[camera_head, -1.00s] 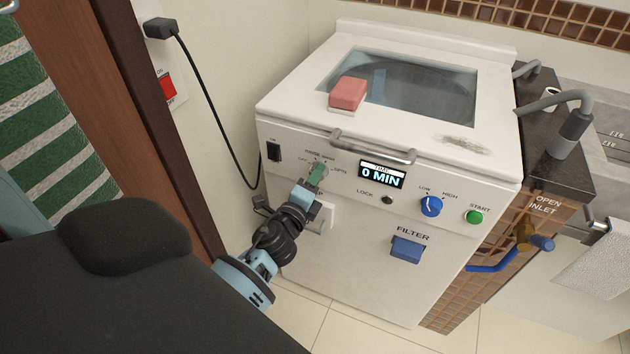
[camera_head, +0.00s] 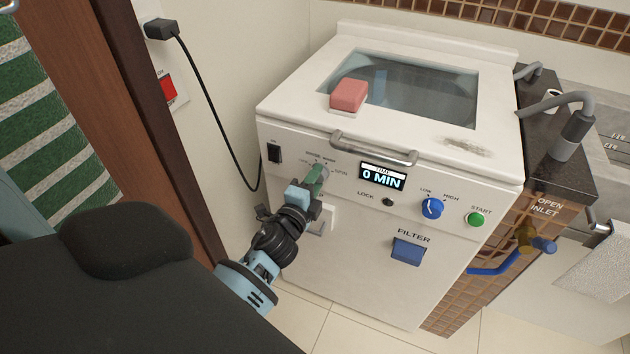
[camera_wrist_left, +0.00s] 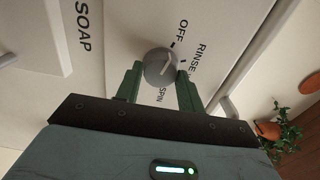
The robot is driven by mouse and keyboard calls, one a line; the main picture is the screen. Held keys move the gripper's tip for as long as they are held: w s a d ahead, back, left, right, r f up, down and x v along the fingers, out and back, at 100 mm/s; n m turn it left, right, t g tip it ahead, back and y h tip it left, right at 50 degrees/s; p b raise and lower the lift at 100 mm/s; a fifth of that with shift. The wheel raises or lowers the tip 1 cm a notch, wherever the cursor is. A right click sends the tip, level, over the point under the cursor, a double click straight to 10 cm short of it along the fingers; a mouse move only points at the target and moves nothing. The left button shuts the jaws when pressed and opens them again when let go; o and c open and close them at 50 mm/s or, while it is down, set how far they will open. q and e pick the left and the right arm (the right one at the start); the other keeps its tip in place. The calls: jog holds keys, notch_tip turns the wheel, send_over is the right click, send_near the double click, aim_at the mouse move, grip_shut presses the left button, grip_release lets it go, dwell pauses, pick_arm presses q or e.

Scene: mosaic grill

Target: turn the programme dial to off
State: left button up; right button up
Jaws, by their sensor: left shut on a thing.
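The programme dial is a small grey round knob (camera_wrist_left: 160,67) on the white machine's front panel. In the left wrist view it sits between the two green fingers of my left gripper (camera_wrist_left: 159,78), which is shut on it. OFF, RINSE and SPIN are printed around the dial. A light line on the knob seems to point between OFF and RINSE; I cannot tell its exact setting. In the head view my left gripper (camera_head: 318,177) reaches the panel from below left and its fingers hide most of the dial. My right gripper is not in view.
The display (camera_head: 382,176) reads 0 MIN. A lid handle (camera_head: 372,149), lock knob (camera_head: 388,202), blue knob (camera_head: 432,208) and green start button (camera_head: 475,219) are on the machine. A pink block (camera_head: 348,95) lies on the lid. A black cable (camera_head: 222,125) hangs at left.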

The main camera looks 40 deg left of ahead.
pick_arm(q)
jog(key=o, duration=1)
jog(key=v, duration=0.7)
jog(key=shift+s+b, duration=0.3)
jog(key=shift+s, duration=0.1)
jog(key=shift+d, duration=0.1)
